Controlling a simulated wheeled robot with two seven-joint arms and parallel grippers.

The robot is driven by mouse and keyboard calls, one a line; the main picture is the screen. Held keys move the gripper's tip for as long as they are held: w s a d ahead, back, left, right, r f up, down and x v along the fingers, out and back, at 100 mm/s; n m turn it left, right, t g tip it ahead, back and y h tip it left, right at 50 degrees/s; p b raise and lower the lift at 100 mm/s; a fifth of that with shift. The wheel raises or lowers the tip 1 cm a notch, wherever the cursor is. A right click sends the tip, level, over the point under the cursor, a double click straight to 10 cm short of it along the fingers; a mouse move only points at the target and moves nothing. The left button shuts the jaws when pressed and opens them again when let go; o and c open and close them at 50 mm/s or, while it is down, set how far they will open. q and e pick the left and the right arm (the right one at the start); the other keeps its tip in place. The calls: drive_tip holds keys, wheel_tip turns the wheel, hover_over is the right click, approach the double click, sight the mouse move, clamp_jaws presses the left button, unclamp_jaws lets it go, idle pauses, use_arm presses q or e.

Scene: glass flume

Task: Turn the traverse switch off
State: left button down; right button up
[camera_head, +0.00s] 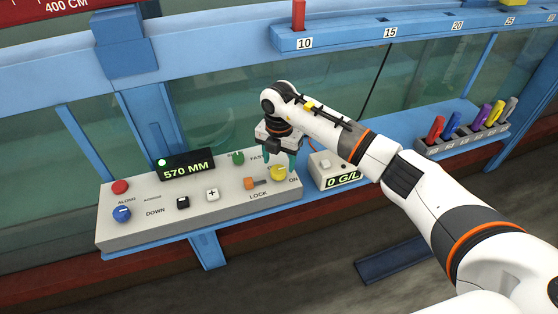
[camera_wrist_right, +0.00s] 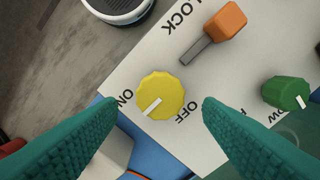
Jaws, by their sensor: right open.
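The yellow knob (camera_head: 279,173) is at the right end of the control panel (camera_head: 225,205), with ON and OFF printed beside it. In the right wrist view the yellow knob (camera_wrist_right: 163,90) has a white pointer line that points down-left, on the ON side. My right gripper (camera_head: 279,157) is open just over the knob. In the right wrist view its teal fingers (camera_wrist_right: 159,105) are apart, one on each side of the knob, and hold nothing. Whether they touch it cannot be told. My left gripper is not in view.
An orange lever (camera_wrist_right: 228,20) marked LOCK and a green knob (camera_wrist_right: 287,93) are close to the yellow knob. A small box reading 0 G/L (camera_head: 343,182) stands to the right of the panel. Red (camera_head: 120,187) and blue (camera_head: 122,214) controls are at the panel's left end.

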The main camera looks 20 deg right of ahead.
sight(278, 173)
drive_tip(key=shift+f, duration=1.45)
drive_tip(key=shift+c, duration=0.6)
drive_tip(key=c, duration=0.8)
drive_tip(key=shift+c, duration=0.2)
